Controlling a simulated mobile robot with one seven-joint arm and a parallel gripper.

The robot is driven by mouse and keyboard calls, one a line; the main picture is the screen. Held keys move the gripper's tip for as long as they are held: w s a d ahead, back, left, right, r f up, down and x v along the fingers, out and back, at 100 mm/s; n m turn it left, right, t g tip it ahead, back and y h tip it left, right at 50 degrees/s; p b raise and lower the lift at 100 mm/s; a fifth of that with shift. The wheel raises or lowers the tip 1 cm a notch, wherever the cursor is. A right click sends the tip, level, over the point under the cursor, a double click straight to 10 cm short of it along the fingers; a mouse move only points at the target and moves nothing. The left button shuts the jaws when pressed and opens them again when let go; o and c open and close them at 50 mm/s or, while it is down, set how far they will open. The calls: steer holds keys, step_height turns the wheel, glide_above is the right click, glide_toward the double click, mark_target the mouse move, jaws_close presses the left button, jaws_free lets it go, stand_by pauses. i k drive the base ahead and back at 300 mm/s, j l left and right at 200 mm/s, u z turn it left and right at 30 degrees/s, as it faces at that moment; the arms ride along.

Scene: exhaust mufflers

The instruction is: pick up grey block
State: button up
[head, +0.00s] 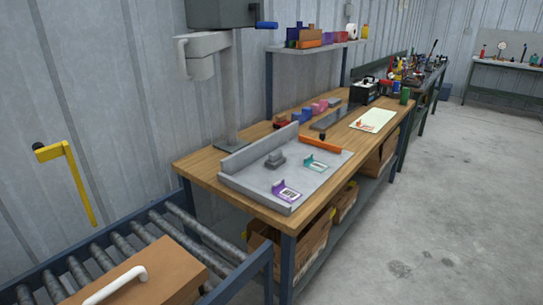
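A small grey block (275,158), stepped in shape, sits on the light grey tray (256,188) at the near end of the wooden workbench. It lies near the tray's raised back wall, with clear tray surface around it. A purple bracket with a white label (287,191) lies in front of it, near the tray's front edge. A teal bracket (314,163) lies to its right. My gripper is not in view.
A grey column machine (229,90) stands behind the tray. An orange bar (320,144) lies at the tray's right edge; coloured blocks (318,107) and a pale sheet (373,120) are farther back. A roller conveyor (140,238) carries a brown box (165,270) at lower left. Floor at right is clear.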

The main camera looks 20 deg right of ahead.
mark_target(276, 160)
steer(key=i+l+u, duration=0.2)
steer(key=l, duration=0.55)
steer(key=i+l+u, duration=0.2)
steer(key=l, duration=0.55)
steer(key=i+l+u, duration=0.25)
steer(key=l, duration=0.55)
steer(key=l+u, duration=0.2)
steer(key=l, duration=0.6)
steer(key=l+u, duration=0.2)
steer(key=l, duration=0.85)
steer(key=i+l, duration=0.1)
steer(key=l, duration=0.15)
steer(key=i+l, duration=0.1)
steer(key=l, duration=0.2)
steer(key=i, duration=0.5)
